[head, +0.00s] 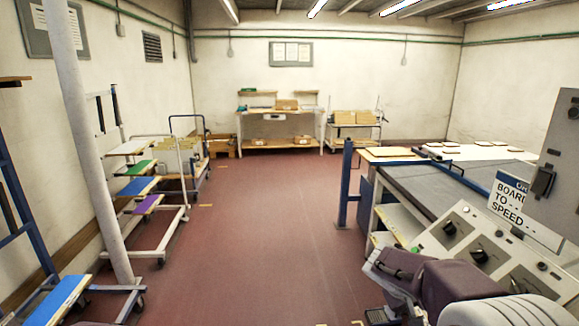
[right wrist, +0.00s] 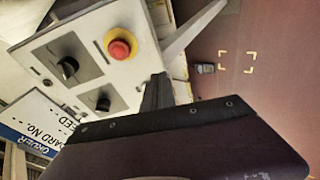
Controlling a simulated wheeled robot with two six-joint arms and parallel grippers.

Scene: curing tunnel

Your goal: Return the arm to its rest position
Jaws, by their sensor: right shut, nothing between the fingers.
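My right arm comes in at the bottom right of the head view. Its gripper (head: 392,264) is in front of the grey control panel (head: 480,250), shut and empty. In the right wrist view, the shut fingers (right wrist: 156,93) show beyond the dark wrist housing, with the panel (right wrist: 95,35) behind and to the left. I cannot tell the exact gap between gripper and panel. My left gripper is in neither view.
The panel has black knobs (right wrist: 68,68) and a red stop button (right wrist: 120,49). A sign (head: 509,198) stands by the conveyor belt (head: 430,187). A blue post (head: 345,185) stands at its end. Carts with coloured boards (head: 140,186) line the left. The red floor (head: 260,240) between is clear.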

